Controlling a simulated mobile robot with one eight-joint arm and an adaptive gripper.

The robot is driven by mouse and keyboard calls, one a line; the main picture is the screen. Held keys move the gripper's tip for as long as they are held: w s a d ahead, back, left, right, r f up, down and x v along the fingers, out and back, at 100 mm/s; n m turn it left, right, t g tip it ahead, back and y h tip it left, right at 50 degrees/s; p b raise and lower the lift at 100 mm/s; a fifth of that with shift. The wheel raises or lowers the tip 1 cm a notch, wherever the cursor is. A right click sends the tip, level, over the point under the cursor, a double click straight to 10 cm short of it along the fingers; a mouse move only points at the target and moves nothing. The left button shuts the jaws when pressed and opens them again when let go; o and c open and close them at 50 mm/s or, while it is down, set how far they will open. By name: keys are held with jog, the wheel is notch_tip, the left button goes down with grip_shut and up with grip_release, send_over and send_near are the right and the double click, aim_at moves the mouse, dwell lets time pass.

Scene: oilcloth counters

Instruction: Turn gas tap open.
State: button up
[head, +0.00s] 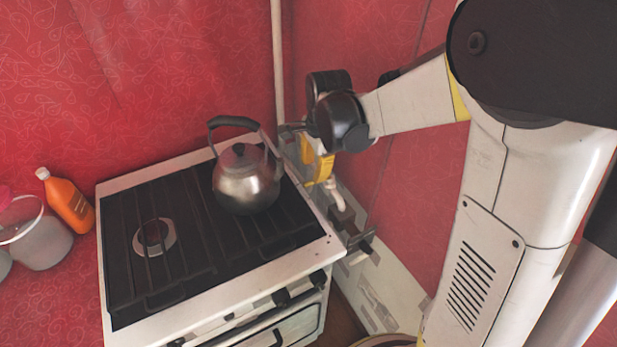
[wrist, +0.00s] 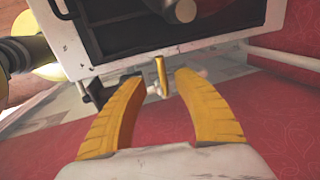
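The gas tap shows in the wrist view as a small yellow lever (wrist: 161,74) on a pale pipe fitting, beside the stove's edge. My gripper (wrist: 159,82) is open, with its two curved yellow fingers apart. In the wrist picture the lever appears between the fingertips, with a gap on each side; I cannot tell how far beyond them it lies. In the head view my gripper (head: 318,165) is low behind the stove's right side, partly hidden by my wrist. I cannot tell the tap's lever apart from my yellow fingers there.
The white stove (head: 220,312) stands left of my gripper, with a metal kettle (head: 246,180) near its back right corner. A pale vertical pipe (head: 279,60) runs up the red wall. An orange bottle (head: 68,203) and a pale container (head: 40,240) stand at the left.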

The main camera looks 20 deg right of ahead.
aim_at(311, 181)
jog(key=f, duration=0.2)
jog(key=w+f+b, duration=0.1)
jog(key=f, duration=0.1)
jog(key=f+b, duration=0.1)
jog(key=f, duration=0.1)
jog(key=shift+w+a+f, duration=0.1)
jog(key=shift+w+f, duration=0.15)
jog(key=shift+f, duration=0.05)
grip_shut()
